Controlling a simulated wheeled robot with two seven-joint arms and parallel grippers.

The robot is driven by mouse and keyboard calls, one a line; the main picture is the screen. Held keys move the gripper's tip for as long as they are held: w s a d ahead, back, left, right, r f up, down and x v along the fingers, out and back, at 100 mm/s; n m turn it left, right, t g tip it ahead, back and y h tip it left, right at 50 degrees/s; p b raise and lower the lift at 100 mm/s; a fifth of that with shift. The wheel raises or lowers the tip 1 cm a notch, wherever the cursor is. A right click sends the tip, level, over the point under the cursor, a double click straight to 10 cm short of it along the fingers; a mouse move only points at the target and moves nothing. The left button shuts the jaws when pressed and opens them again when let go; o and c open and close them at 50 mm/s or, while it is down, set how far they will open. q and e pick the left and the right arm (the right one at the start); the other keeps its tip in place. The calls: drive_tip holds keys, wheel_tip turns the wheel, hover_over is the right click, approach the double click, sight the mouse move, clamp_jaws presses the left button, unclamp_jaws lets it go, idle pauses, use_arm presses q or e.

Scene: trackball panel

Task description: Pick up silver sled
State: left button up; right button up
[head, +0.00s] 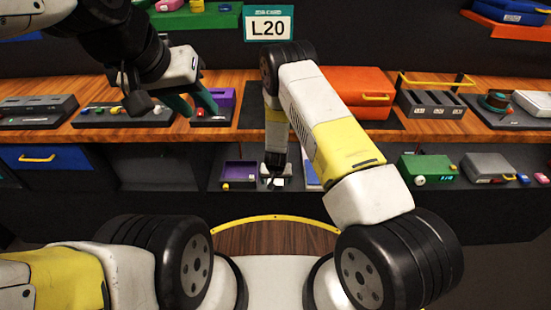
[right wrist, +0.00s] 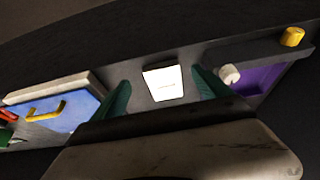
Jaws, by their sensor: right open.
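A small bright white-silver block (right wrist: 163,84), which looks like the silver sled, lies on the dark lower shelf. In the right wrist view it sits between the two green fingers of my right gripper, with dark gaps on both sides. In the head view my right gripper (head: 272,182) reaches down to the lower shelf and mostly hides the block. My right gripper is open. My left gripper (head: 196,104) is over the wooden counter by a purple box (head: 222,99), its green fingers apart with nothing seen between them.
A purple open tray (head: 240,172) with a yellow knob stands just left of my right gripper. A blue box with a yellow handle (right wrist: 50,110) stands on the other side. A green box (head: 427,168) and a grey box (head: 487,166) are further right on the shelf.

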sight(275, 182)
drive_tip(key=x, duration=0.4)
drive_tip(key=shift+w+a+f, duration=0.1)
drive_tip(key=shift+w+f, duration=0.05)
drive_tip(key=shift+w, duration=0.05)
drive_tip(key=shift+c, duration=0.2)
drive_tip(key=c, duration=1.4)
drive_tip(key=shift+c, duration=0.8)
